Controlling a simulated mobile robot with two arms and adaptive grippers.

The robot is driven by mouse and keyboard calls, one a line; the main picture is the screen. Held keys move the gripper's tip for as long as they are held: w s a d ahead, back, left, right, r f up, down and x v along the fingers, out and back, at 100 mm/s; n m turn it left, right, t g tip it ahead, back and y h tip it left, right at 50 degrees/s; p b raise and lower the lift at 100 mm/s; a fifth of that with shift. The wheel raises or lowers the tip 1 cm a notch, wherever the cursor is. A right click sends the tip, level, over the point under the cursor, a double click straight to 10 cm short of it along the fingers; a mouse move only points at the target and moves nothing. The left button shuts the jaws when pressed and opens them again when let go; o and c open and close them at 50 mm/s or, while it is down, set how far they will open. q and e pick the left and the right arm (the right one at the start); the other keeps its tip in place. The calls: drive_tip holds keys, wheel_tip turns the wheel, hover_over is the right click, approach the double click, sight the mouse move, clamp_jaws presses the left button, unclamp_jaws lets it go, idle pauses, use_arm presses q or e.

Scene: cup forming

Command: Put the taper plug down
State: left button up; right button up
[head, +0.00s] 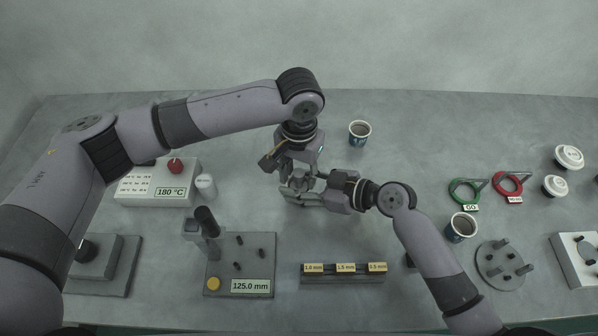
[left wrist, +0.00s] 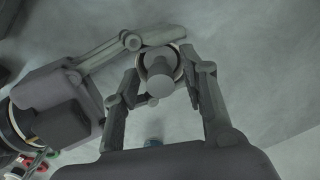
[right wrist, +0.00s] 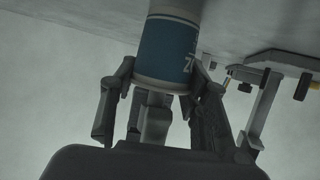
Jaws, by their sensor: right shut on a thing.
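The grey taper plug (left wrist: 158,78) stands inside the round rim of a paper cup (left wrist: 178,62) in the left wrist view. The cup (right wrist: 168,55) has a blue band and fills the top middle of the right wrist view. My right gripper (head: 297,188) is shut on this cup. My left gripper (head: 285,165) is above it, with its fingers apart on either side of the plug in the left wrist view (left wrist: 162,88). In the head view the two grippers overlap and mostly hide the cup and plug.
A heater box (head: 155,188) and a pale cylinder (head: 206,185) are at left. The 125.0 mm fixture (head: 240,265) and a gauge strip (head: 343,273) are in front. Cups stand behind (head: 359,133) and at right (head: 461,228). Green (head: 466,190) and red (head: 508,183) rings lie right.

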use_arm(q)
wheel_tip(320, 180, up, 12)
idle(0.5)
drive_tip(key=shift+r, duration=0.1)
use_arm(e)
drive_tip(key=o, duration=1.4)
drive_tip(key=shift+c, duration=0.2)
drive_tip(key=v, duration=1.2)
